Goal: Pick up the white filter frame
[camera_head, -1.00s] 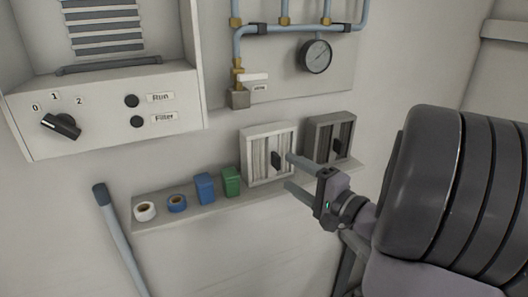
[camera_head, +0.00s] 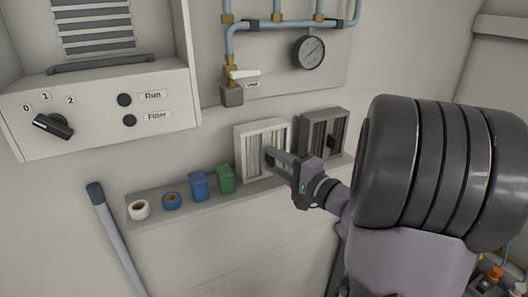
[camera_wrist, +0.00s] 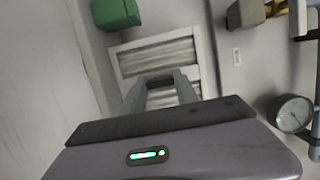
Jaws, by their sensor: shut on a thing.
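The white filter frame (camera_head: 246,137) stands upright on the wall shelf, leaning near the wall, with pale pleated slats inside. My gripper (camera_head: 271,154) is at its front, with the fingers closed over the dark handle tab at its middle.
A grey filter frame (camera_head: 308,137) stands just right of the white one. A pressure gauge (camera_head: 309,52) and pipes are above.

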